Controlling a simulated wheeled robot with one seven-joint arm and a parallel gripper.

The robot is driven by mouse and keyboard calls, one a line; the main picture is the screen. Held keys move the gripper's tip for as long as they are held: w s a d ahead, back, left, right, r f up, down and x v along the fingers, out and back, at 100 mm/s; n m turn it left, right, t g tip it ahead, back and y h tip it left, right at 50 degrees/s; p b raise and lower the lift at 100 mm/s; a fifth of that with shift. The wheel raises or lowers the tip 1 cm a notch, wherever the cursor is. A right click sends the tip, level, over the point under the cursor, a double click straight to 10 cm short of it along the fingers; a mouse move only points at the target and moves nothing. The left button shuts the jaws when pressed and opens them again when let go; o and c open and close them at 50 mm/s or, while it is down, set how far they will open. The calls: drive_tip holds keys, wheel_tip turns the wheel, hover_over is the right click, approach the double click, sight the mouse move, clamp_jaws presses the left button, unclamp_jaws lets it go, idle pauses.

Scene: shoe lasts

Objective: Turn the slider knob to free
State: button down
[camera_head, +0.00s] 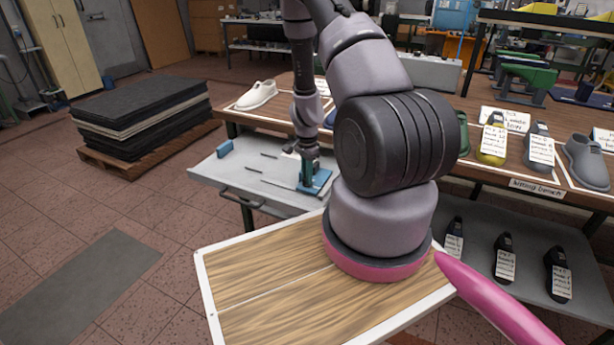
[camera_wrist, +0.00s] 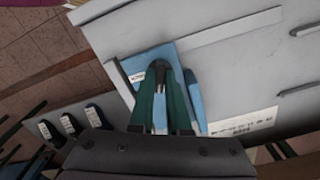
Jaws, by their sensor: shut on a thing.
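A blue plate (camera_head: 322,183) lies on the grey work surface; it also shows in the wrist view (camera_wrist: 136,66) with a small white label on it. My gripper (camera_head: 308,178) points down over this plate. In the wrist view its green fingers (camera_wrist: 163,88) come together at the plate, with a dark, rounded part at their tips. My gripper is shut on the slider knob, which is mostly hidden by the fingers. The label's words and the knob's setting are too small to read.
The grey work surface (camera_head: 225,172) holds a blue block (camera_head: 225,147) and thin dark tools. The wooden bench (camera_head: 480,165) behind carries several shoes and lasts with paper tags. Several dark lasts stand on the lower shelf (camera_head: 480,275). A pallet of dark sheets (camera_head: 140,115) stands at left.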

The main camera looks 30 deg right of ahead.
drive_tip(key=n, duration=0.4)
drive_tip(key=shift+n, duration=0.4)
idle(0.4)
drive_tip(key=c, duration=0.9)
unclamp_jaws()
wheel_tip(320, 180, up, 11)
drive_tip(key=shift+f, duration=0.1)
